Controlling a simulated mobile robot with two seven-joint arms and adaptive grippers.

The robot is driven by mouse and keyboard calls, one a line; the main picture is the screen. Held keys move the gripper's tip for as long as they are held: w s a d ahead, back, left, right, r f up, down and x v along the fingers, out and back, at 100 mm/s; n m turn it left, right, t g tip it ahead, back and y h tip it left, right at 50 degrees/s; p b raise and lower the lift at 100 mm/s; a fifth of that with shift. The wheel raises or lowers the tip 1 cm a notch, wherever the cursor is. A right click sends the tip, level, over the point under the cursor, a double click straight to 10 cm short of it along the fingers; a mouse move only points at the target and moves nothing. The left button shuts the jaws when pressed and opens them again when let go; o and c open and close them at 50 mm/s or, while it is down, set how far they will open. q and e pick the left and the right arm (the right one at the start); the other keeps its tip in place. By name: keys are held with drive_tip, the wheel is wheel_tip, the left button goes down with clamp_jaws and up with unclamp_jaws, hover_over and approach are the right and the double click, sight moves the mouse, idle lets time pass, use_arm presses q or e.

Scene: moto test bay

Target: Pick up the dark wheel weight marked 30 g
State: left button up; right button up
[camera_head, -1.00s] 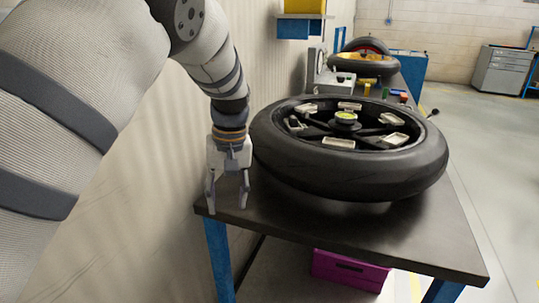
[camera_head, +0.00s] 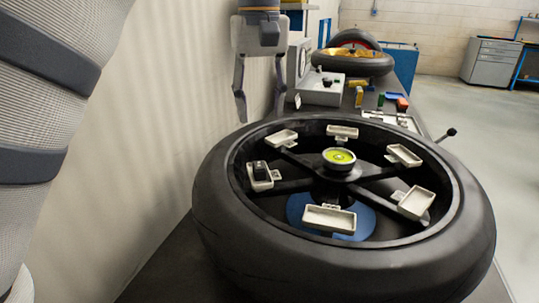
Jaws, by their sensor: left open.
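A motorcycle wheel (camera_head: 225,235) with a black tyre lies flat on the dark bench. Several small pale trays sit around its rim and spokes. A small dark block (camera_head: 260,167) stands in the left tray (camera_head: 262,183); it may be the 30 g wheel weight, but no marking is readable. The other trays on the wheel look empty. My left gripper (camera_head: 261,116) is open and empty, fingers pointing down, at the wheel's far left side near the wall. It appears above and beyond the dark block, apart from it. My right gripper is not in view.
A yellow-green round level (camera_head: 339,157) sits on the hub. Behind the wheel stand a grey box (camera_head: 318,94), small coloured items, a tray (camera_head: 392,119) and a second wheel (camera_head: 352,66). A black-knobbed lever (camera_head: 446,135) sticks out right. The wall borders the left.

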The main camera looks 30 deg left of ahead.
sight(259, 163)
use_arm(q)
drive_tip(key=f, duration=0.1)
drive_tip(key=s+f, duration=0.1)
drive_tip(key=f, duration=0.1)
drive_tip(key=shift+s+d+f, duration=0.15)
drive_tip(key=shift+s+f, duration=0.05)
wheel_tip(259, 163, down, 7)
drive_tip(key=shift+w+f+p, duration=0.1)
drive_tip(key=shift+w+p, duration=0.05)
drive_tip(key=shift+p, duration=0.15)
clamp_jaws()
